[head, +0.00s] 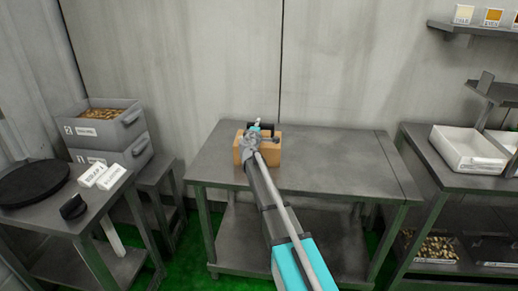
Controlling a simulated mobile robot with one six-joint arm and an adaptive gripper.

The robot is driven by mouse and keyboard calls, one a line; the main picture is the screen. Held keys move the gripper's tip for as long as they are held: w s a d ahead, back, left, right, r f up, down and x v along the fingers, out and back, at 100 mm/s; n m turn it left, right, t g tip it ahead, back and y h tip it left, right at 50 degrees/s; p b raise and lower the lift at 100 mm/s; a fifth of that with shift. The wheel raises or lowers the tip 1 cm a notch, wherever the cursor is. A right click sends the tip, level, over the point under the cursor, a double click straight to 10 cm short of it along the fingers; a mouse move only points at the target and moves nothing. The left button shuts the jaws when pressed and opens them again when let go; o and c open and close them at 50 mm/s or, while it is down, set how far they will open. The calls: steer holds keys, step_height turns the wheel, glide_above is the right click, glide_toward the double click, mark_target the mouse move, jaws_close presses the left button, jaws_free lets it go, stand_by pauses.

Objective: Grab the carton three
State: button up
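An orange-brown carton (271,157) sits at the back left part of the middle metal table (340,160). I cannot read any number on it. My arm reaches out from the lower right, and my gripper (260,128) is at the carton, seen over its top. My wrist and arm cover much of the carton's front. The fingers are too small and too hidden to tell whether they are open or shut, or whether they touch the carton.
A left table (60,213) holds a black round disc (32,182), a black knob-like piece (73,207) and white labelled blocks (102,176). Stacked grey bins (127,118) stand behind. A white tray (468,146) is on the right table. The middle table's right half is clear.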

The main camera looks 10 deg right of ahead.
jaws_close()
steer(key=shift+r, duration=0.15)
step_height(320, 180, up, 3)
steer(key=p, duration=0.3)
steer(key=s+r+p, duration=0.9)
steer(key=s+p, duration=0.1)
steer(key=s, duration=0.4)
steer(key=shift+d+r, duration=0.15)
steer(key=shift+r, duration=0.2)
stand_by(0.6)
